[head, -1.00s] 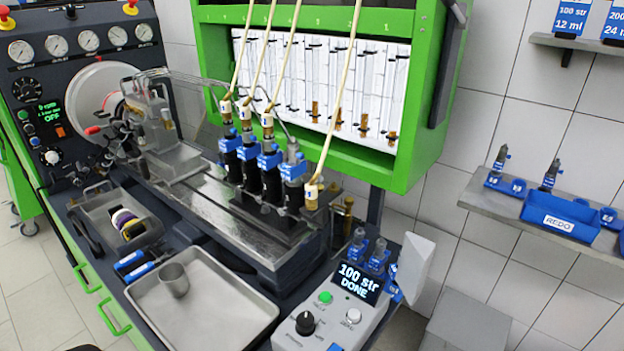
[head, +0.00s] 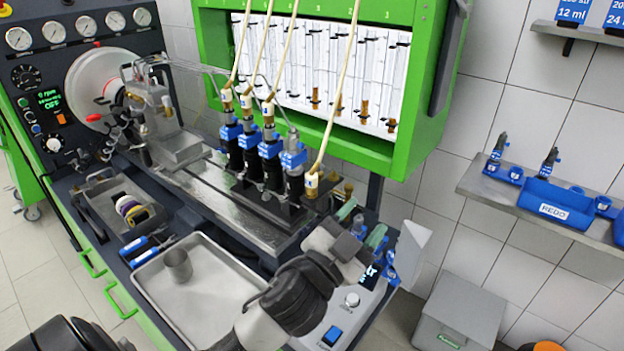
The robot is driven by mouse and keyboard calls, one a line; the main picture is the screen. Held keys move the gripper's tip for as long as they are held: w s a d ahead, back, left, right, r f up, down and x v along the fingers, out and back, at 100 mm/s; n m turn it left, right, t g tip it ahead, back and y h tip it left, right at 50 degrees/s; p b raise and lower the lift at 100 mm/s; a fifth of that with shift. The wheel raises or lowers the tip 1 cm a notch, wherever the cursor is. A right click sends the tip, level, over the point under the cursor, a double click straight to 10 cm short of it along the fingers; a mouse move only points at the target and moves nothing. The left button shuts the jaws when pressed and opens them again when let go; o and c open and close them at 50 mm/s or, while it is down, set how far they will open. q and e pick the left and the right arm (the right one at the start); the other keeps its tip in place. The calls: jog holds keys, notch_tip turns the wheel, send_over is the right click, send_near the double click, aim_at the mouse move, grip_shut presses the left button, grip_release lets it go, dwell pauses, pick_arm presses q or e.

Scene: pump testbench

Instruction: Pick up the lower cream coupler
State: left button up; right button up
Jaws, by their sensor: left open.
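The lower cream coupler (head: 311,184) is a small cream piece on the end of a cream hose. It sits lower than the other couplers, just right of the rightmost blue-and-black injector (head: 294,168). Three other cream couplers, such as this one (head: 268,111), sit on top of the other injectors. My left gripper (head: 361,222) is open and empty, to the right of and below the lower coupler in the picture. Its two greenish fingers stand apart, above the control box, with a small blue-banded nozzle (head: 358,227) showing between them. My right gripper is out of view.
The grey control box (head: 352,299) lies below my left arm, partly hidden. A metal tray (head: 215,300) holding a cup (head: 178,265) is at the left. The green cabinet (head: 418,150) stands behind the hoses. A blue REDO bin (head: 556,203) is on the right shelf.

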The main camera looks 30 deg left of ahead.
pick_arm(q)
jog(key=s+d+r+m+g+h, duration=0.1)
jog(key=d+r+m+g+h, duration=0.35)
jog(key=m+h, duration=0.5)
jog(key=s+d+r+m+g+h, duration=0.1)
jog(key=d+r+m+g+h, duration=0.4)
jog(key=m+h, duration=0.5)
jog(key=m+g+y, duration=0.7)
jog(key=y, duration=1.6)
send_near(310, 174)
jog(key=x, duration=0.5)
jog(key=shift+s+d+f, duration=0.15)
jog(key=shift+s, duration=0.15)
jog(key=p+x, duration=0.1)
jog(key=x, duration=0.1)
jog(key=p+x, duration=0.1)
jog(key=x, duration=0.1)
jog(key=shift+w+f, duration=0.15)
jog(key=shift+w, duration=0.3)
jog(key=shift+w+f, duration=0.25)
jog(key=shift+f, duration=0.25)
jog(key=c, duration=1)
